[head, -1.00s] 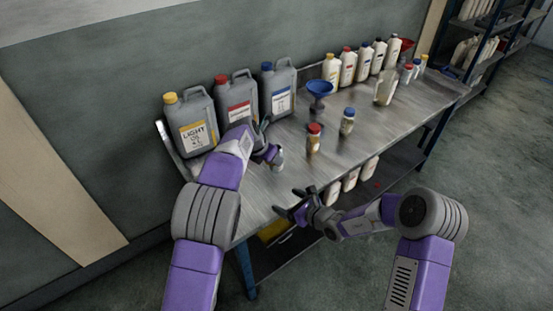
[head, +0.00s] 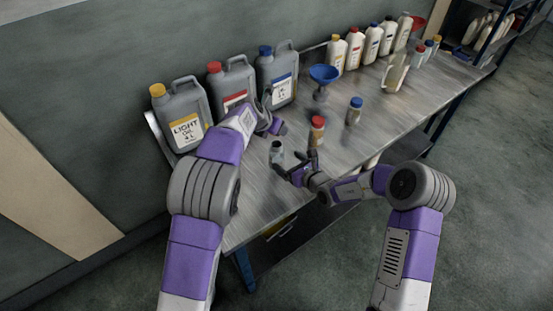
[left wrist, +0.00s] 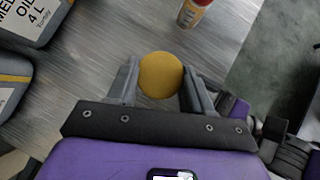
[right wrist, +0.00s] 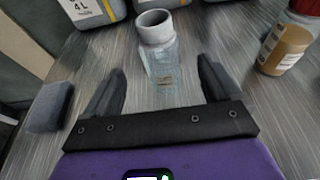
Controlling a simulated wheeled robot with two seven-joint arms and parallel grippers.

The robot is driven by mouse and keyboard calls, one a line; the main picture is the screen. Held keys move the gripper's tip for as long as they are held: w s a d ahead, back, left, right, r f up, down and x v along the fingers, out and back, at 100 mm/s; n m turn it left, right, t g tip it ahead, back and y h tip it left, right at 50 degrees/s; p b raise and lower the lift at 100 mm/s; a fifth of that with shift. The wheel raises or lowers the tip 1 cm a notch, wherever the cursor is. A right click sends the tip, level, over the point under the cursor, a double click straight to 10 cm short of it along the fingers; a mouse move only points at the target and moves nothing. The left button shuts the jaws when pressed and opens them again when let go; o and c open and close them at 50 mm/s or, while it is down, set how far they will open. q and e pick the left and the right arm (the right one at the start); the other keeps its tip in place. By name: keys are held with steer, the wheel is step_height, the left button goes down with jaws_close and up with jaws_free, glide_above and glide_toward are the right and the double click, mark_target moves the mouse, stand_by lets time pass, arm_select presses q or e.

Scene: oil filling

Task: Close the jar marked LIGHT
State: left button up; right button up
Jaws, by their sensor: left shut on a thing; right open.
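A small clear jar with an open grey-white neck (head: 277,152) stands upright on the metal table, and it shows large in the right wrist view (right wrist: 160,55). No writing on it is readable. My right gripper (head: 298,168) is open, its fingers (right wrist: 160,85) pointing at the jar from the near side; I cannot tell whether they reach around it. My left gripper (head: 270,112) is beyond the jar, by the canisters. In the left wrist view it is shut on a round yellow lid (left wrist: 160,75). The lid is hidden in the head view.
Grey canisters, including one labelled LIGHT OIL (head: 183,120), line the back left. A red-capped jar (head: 317,131), a blue-capped jar (head: 354,111) and a blue funnel (head: 322,80) stand to the right. Several white bottles and a clear jug (head: 394,74) are farther right.

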mark_target(276, 144)
steer(key=x, duration=0.9)
steer(key=shift+w+a+f, duration=0.1)
steer(key=shift+w+a, duration=0.1)
steer(key=c, duration=1.5)
arm_select(q)
steer(key=shift+w+f, duration=0.1)
steer(key=shift+f, duration=2.4)
arm_select(e)
steer(key=shift+c, duration=0.2)
arm_select(q)
steer(key=shift+f, duration=0.9)
steer(key=shift+f, duration=0.35)
steer(key=shift+f, duration=0.35)
